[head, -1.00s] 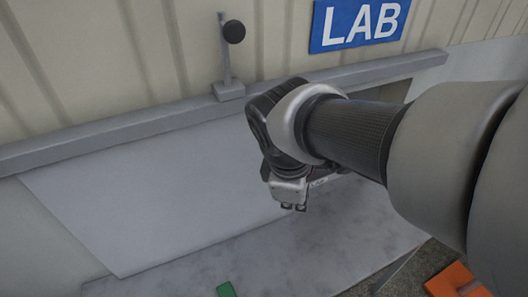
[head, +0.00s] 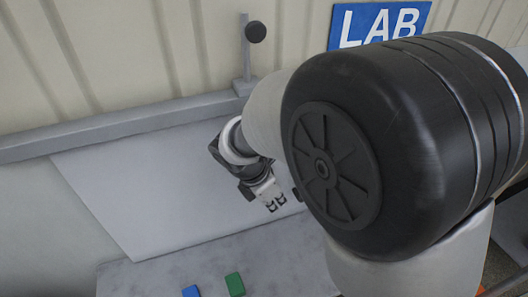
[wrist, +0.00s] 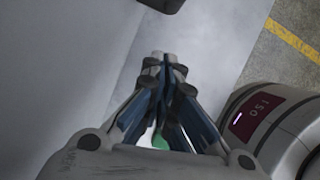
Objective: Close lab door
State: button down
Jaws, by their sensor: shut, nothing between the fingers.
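A flat pale grey panel (head: 130,185), which looks like the lab door, runs below a long grey rail (head: 100,138) in the head view. My arm hides its right end. The blue LAB sign (head: 378,22) is on the wall above, partly covered by my arm. My gripper (head: 276,204) is in front of the panel, pointing down, shut and empty. In the wrist view its fingertips (wrist: 166,60) meet; a pale surface lies to their left. A dark object (wrist: 162,4) is cut off at the top edge; I cannot tell whether it is a handle.
A grey slab (head: 270,250) lies below the panel, with a green block (head: 235,284) and a blue block (head: 191,291) on it. A post with a black knob (head: 256,32) stands on the rail. The wrist view shows floor with a yellow line (wrist: 292,38).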

jog(key=shift+w+d+f+b, duration=0.1)
jog(key=shift+w+d, duration=0.25)
jog(key=shift+d, duration=0.3)
jog(key=shift+w+d+f+b, duration=0.15)
jog(key=shift+w+d, duration=0.15)
jog(key=shift+d, duration=0.3)
jog(key=shift+w+d+f+b, duration=0.1)
jog(key=shift+w+d, duration=0.25)
jog(key=shift+d, duration=0.3)
jog(key=shift+d, duration=0.1)
